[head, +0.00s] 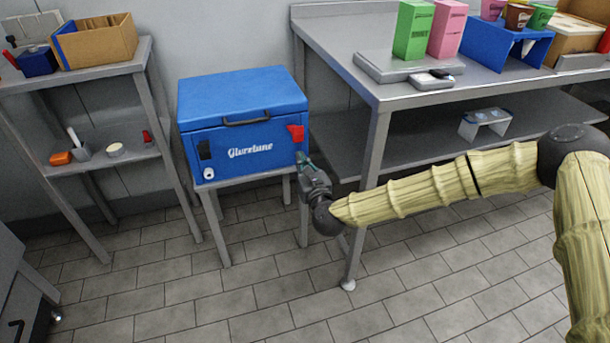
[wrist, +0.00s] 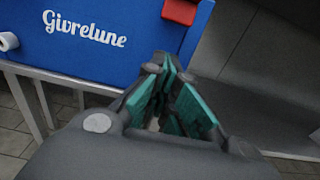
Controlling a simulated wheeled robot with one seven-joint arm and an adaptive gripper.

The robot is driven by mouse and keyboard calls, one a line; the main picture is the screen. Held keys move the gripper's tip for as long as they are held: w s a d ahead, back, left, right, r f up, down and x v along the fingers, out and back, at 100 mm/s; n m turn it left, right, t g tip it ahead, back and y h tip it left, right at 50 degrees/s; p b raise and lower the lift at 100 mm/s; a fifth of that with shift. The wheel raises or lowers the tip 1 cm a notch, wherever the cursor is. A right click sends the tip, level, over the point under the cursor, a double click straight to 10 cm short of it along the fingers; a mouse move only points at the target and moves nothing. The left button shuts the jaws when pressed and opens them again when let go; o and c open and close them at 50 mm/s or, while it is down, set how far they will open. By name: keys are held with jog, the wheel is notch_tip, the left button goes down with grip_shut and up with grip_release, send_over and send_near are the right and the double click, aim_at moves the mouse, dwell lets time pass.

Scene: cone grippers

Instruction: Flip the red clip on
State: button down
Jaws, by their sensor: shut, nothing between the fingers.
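The red clip (head: 296,133) is on the upper right of the front of a closed blue cooler (head: 243,85). In the wrist view the red clip (wrist: 180,11) shows at the top edge, partly cut off, and appears to stick out from the cooler's front (wrist: 110,60). My gripper (head: 304,160) is just below the red clip, at the cooler's right front corner. In the wrist view my gripper (wrist: 168,75) has its teal-padded fingers shut and empty, apart from the clip.
The cooler stands on a small grey stand (head: 214,215). A grey shelf (head: 110,68) with boxes is at the left. A metal table (head: 400,95) with boxes is close behind my arm at the right. The tiled floor in front is clear.

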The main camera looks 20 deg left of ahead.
aim_at(295, 130)
jog(key=shift+w+a+r, duration=0.1)
jog(key=shift+r, duration=0.5)
jog(key=shift+w+a+r, duration=0.1)
jog(key=shift+r, duration=0.5)
jog(key=shift+d+r, duration=0.1)
jog(key=shift+r, duration=0.05)
jog(key=shift+r+g+p, duration=0.2)
jog(key=shift+g+p, duration=0.1)
jog(key=shift+p, duration=0.35)
